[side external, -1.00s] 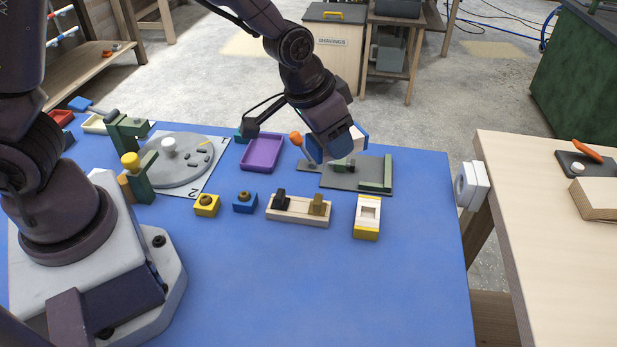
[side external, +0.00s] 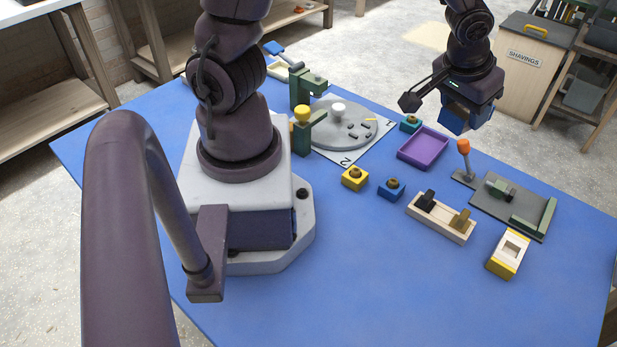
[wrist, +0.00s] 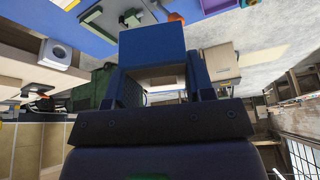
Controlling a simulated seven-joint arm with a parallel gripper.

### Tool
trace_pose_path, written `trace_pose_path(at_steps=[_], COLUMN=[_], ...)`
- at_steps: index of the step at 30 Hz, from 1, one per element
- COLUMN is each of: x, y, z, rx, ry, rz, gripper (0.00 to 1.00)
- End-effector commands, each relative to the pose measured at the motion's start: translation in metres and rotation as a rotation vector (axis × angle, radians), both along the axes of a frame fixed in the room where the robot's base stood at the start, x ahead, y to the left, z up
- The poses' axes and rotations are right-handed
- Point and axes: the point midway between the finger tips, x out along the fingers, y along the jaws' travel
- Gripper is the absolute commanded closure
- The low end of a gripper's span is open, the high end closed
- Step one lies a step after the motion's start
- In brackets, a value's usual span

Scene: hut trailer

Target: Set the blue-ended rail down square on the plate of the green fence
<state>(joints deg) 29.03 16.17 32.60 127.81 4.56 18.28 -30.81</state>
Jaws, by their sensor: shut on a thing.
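My gripper (side external: 470,106) is shut on the blue-ended rail (side external: 458,118) and holds it up in the air, behind the orange-knobbed lever in the side view. Mostly one blue end shows there; the rest of the rail is hidden. In the wrist view the blue rail (wrist: 152,42) stands out in front of my gripper (wrist: 160,78). The green fence (side external: 546,216) stands along edges of a dark grey plate (side external: 490,206) at the right of the blue table. A small green clamp part (side external: 499,187) sits on the plate. The rail is apart from the plate.
The lever with an orange knob (side external: 463,146) stands upright at the plate's left corner. A purple tray (side external: 424,147), a wooden holder (side external: 440,218) and a yellow-ended block (side external: 508,254) are nearby. The table's front middle is clear.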

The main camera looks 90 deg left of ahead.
Motion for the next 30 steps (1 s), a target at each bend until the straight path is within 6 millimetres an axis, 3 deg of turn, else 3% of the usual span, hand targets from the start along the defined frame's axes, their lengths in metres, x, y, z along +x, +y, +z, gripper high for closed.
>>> trace_pose_path(at_steps=[11, 21, 24, 30], x=[-0.065, -0.166, -0.188, -0.217], y=[0.049, 0.087, 0.09, 0.093], z=[-0.055, -0.097, -0.103, -0.108], rx=[0.011, 0.01, 0.007, 0.007], ry=[0.003, 0.003, 0.001, 0.0], rz=[0.859, 2.007, 2.255, 2.556], gripper=[0.75, 0.75, 0.75, 0.75])
